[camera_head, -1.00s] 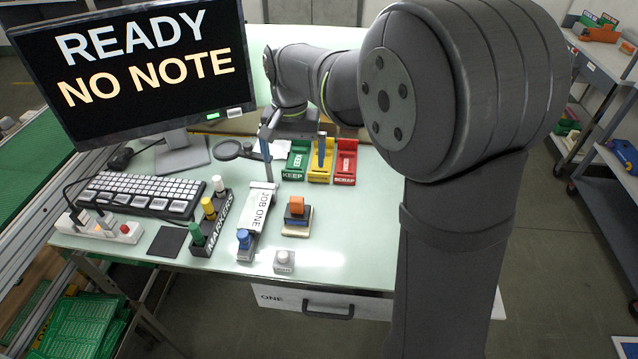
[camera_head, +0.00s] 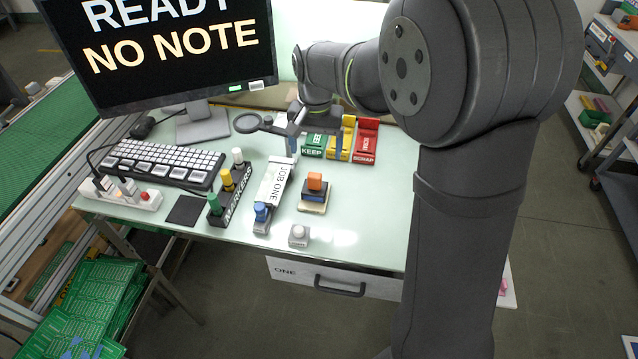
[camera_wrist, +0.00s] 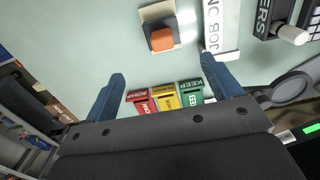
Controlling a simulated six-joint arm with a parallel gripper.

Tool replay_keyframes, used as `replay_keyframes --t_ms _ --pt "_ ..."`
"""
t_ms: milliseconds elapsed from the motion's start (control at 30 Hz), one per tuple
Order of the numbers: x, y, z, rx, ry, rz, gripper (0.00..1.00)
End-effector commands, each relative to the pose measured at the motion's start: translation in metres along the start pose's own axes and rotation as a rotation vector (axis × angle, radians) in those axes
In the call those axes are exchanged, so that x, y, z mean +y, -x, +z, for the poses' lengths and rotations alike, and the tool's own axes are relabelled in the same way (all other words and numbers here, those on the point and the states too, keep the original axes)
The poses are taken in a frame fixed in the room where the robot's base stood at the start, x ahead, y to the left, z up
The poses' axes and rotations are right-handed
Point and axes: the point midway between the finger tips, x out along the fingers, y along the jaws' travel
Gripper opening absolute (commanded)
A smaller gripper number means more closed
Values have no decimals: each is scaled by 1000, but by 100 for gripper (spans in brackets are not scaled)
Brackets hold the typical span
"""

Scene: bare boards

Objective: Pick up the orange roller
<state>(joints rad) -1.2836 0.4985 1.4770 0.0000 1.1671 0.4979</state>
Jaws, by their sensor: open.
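The orange roller (camera_head: 315,181) appears as a small orange block on a dark body, resting on a tan pad (camera_head: 313,208) right of the JOB ONE sheet. In the wrist view the orange part (camera_wrist: 162,39) is near the top centre, on the dark body and tan pad. My gripper (camera_wrist: 162,67) has its two blue fingers spread wide with nothing between them. The orange part lies beyond the fingertips, clear of both. In the head view my gripper (camera_head: 318,138) is over the back of the table, by the coloured trays, partly hidden by my arm.
Green KEEP (camera_head: 312,152), yellow and red SCRAP (camera_head: 364,158) trays stand at the back. The JOB ONE sheet (camera_head: 274,184) with a blue-knobbed clip and the MARKERS rack (camera_head: 231,197) are to the left. A grey button (camera_head: 298,235) is in front. Table right of the pad is clear.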

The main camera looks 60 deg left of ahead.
Motion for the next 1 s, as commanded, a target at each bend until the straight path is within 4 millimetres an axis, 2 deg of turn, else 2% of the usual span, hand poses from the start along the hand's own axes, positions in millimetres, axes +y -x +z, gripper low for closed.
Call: replay_keyframes --t_ms 100,300,567,800,1000 --pt "0 -28 1 -4 0 2 84" --pt "0 -64 0 -1 0 1 84" --pt "-1 -82 0 -1 0 1 84" --pt "-4 -118 0 -2 0 1 84" --pt "-4 -127 0 1 0 -1 84"
